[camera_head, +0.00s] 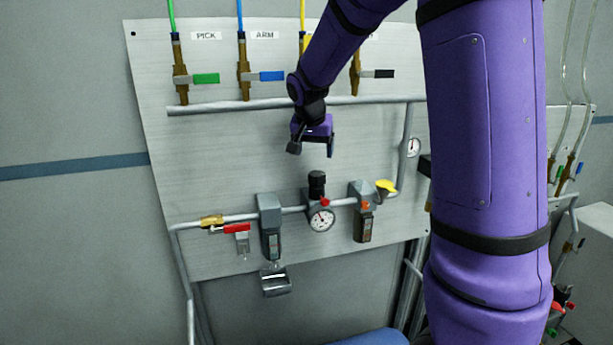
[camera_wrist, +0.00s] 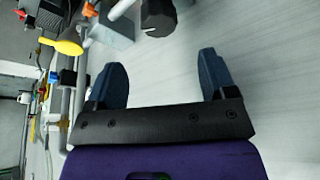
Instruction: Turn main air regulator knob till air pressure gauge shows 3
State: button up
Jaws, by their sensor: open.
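The regulator knob (camera_head: 316,183) is a black cylinder standing upright above the round white air pressure gauge (camera_head: 320,218) on the lower pipe. The gauge has a red needle; its reading is too small to tell. My gripper (camera_head: 313,152) is open and empty, above the knob and apart from it, in front of the metal panel. In the wrist view the two dark blue fingers (camera_wrist: 164,78) are spread wide with nothing between them. A black knob (camera_wrist: 158,16) shows at the top of the wrist view, beyond the fingertips. The gauge face is not visible there.
A red-handled valve (camera_head: 236,228) and a grey filter unit (camera_head: 269,225) are left of the gauge. Another unit (camera_head: 364,214) and a yellow handle (camera_head: 386,186) are right of it. A horizontal pipe (camera_head: 225,107) with several coloured valves runs above. The panel (camera_head: 220,160) between is clear.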

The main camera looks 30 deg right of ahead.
aim_at(317, 173)
jog(key=x, duration=1)
jog(key=shift+d+r, duration=0.1)
jog(key=c, duration=0.9)
